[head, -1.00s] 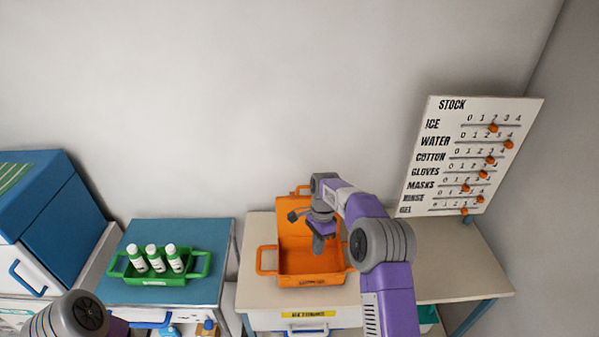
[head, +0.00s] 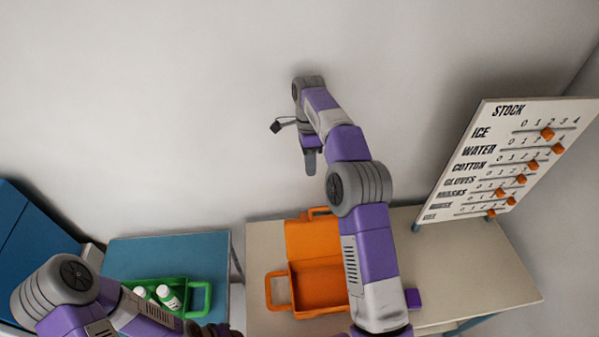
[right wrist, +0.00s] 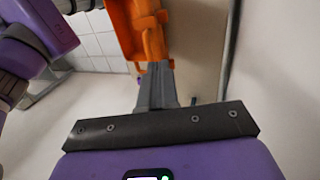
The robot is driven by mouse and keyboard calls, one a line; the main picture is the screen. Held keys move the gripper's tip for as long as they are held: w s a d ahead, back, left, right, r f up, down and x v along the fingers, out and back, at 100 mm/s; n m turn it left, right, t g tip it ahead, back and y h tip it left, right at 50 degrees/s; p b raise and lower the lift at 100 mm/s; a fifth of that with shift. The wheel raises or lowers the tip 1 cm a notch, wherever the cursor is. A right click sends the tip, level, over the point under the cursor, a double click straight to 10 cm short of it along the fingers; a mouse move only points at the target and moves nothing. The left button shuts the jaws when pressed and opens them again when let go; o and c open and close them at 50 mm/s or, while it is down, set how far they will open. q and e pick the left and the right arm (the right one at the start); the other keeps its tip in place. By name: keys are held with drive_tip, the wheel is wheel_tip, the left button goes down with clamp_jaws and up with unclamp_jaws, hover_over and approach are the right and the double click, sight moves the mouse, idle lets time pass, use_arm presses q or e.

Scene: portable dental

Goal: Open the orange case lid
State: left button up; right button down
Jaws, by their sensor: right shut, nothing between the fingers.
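The orange case (head: 318,284) stands on the beige table with its lid (head: 313,238) raised, leaning back toward the wall. The case looks empty where I can see inside; my right arm hides its right side. My right gripper (head: 310,162) is shut and empty, above and behind the lid in the head view. In the right wrist view the shut fingers (right wrist: 157,88) show in front of part of the orange case (right wrist: 125,30), apart from it as far as I can tell. My left arm comes in at the lower left, and its gripper is not clearly visible.
A green tray (head: 199,312) with white bottles (head: 168,298) stands on the blue-topped table (head: 180,250) at left. A stock board (head: 505,160) with orange sliders stands at the right.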

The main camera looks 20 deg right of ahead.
use_arm(q)
drive_tip(key=shift+s+f+b, duration=0.3)
drive_tip(key=shift+f+b, duration=0.5)
drive_tip(key=shift+b, duration=0.15)
use_arm(e)
drive_tip(key=s+x, duration=0.1)
drive_tip(key=x, duration=0.8)
drive_tip(key=shift+f, duration=0.15)
